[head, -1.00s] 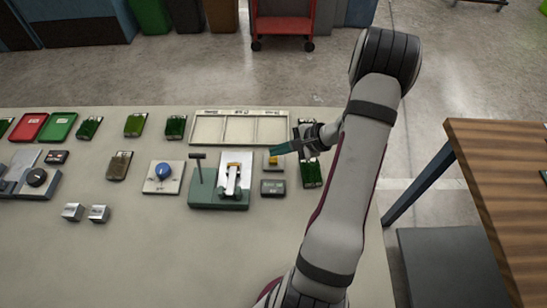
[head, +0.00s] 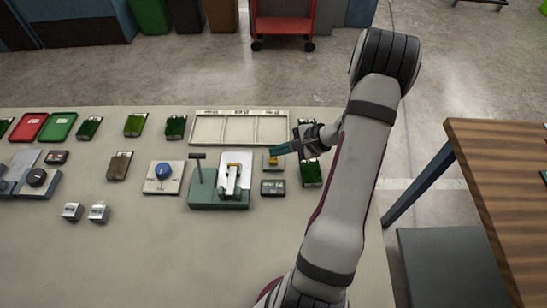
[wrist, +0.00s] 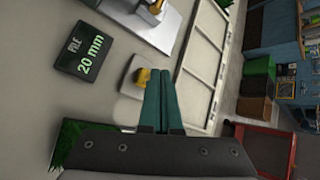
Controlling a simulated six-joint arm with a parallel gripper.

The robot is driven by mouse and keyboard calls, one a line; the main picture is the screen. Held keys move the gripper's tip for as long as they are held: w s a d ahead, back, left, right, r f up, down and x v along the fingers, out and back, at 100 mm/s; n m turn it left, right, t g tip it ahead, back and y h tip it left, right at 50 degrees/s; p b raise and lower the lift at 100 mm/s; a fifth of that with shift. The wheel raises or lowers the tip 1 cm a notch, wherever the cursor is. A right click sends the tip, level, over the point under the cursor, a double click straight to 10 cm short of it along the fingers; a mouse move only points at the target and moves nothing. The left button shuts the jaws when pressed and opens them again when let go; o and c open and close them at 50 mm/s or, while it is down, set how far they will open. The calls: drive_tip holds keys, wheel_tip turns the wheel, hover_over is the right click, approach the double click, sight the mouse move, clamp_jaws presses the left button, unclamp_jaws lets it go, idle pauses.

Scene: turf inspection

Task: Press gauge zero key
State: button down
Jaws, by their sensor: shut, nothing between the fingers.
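The yellow zero key (head: 272,159) sits on a small pale plate right of the green gauge stand (head: 205,188). It also shows in the wrist view (wrist: 143,76), just left of my fingertips. My gripper (head: 273,152) is shut and empty, its teal fingers pointing left at the key's far side. In the wrist view the shut fingers (wrist: 159,72) partly cover the key's plate (wrist: 131,88). I cannot tell whether they touch the key. The dark gauge display (head: 272,188) lies in front of the key; in the wrist view it reads "PILE 20 mm" (wrist: 84,53).
A pale three-part tray (head: 240,112) lies behind the gauge. Green turf samples (head: 311,174) lie beside and beneath my wrist. A blue knob on a plate (head: 164,172) is left of the stand. The front of the bench is clear.

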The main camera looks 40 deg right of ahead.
sight(278, 159)
drive_tip(key=shift+f, duration=0.3)
drive_tip(key=shift+f, duration=0.5)
idle(0.5)
idle(0.4)
drive_tip(key=shift+r, duration=0.95)
wheel_tip(278, 159, up, 5)
idle(0.7)
